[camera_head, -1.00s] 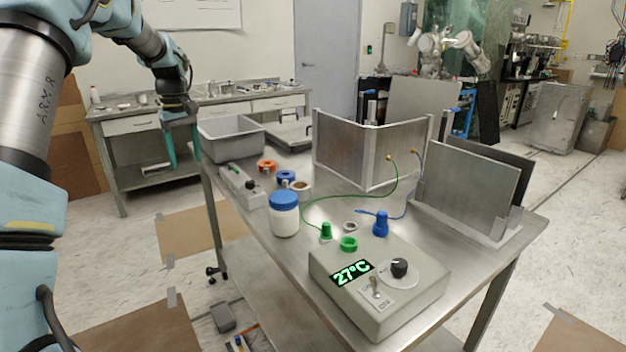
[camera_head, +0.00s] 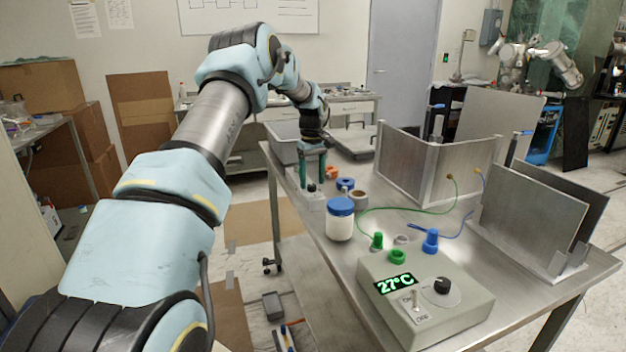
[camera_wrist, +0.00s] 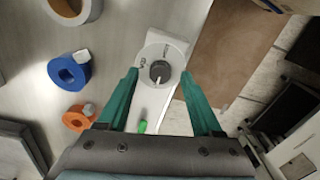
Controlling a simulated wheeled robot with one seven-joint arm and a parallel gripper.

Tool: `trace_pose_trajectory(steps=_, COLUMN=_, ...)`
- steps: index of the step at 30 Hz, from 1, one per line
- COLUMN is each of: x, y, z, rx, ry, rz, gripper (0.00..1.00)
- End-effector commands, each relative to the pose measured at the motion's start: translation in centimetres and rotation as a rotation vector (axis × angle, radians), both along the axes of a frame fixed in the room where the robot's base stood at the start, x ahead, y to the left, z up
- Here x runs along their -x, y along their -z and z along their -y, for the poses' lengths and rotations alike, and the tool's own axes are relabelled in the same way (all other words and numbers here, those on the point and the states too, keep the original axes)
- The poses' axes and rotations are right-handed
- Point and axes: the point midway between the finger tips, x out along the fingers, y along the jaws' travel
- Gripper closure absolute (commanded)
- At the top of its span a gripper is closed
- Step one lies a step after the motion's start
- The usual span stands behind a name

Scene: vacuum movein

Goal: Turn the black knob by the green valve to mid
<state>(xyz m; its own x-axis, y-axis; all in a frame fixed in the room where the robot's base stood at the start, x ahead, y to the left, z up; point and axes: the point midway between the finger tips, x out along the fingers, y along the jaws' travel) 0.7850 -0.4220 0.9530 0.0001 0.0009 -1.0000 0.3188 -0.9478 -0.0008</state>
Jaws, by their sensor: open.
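The black knob (camera_wrist: 160,70) sits on a round white dial with dark markings, on a narrow white box (camera_wrist: 156,105). Its pale pointer line points toward the bottom of the wrist view. A small green part, likely the green valve (camera_wrist: 143,126), shows on the same box. My gripper (camera_wrist: 160,74) is open, one green finger on each side of the knob, with visible gaps. In the head view my gripper (camera_head: 313,181) is over the white box (camera_head: 312,203) at the table's left edge; its fingers partly hide the box. Fingertip height relative to the knob is unclear.
A blue ring (camera_wrist: 69,73) and an orange ring (camera_wrist: 80,118) lie left of the box in the wrist view. A blue-lidded jar (camera_head: 340,219) stands nearby. A 27°C controller (camera_head: 425,300) with another black knob is at the front. The table edge is close beside the box.

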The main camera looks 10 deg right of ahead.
Motion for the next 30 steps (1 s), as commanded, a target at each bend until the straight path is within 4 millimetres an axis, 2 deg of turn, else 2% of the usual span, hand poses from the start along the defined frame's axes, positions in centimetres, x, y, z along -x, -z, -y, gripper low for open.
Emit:
trace_pose_trajectory(steps=6, x=0.0, y=1.5, z=0.0, rx=0.0, ry=-0.001, rz=-0.001, gripper=0.33)
trace_pose_trajectory(steps=14, x=0.0, y=1.6, z=0.0, rx=0.001, ry=0.0, rz=0.0, gripper=0.33)
trace_pose_trajectory(steps=30, x=0.0, y=1.6, z=0.0, rx=0.0, ry=0.0, rz=0.0, gripper=0.93)
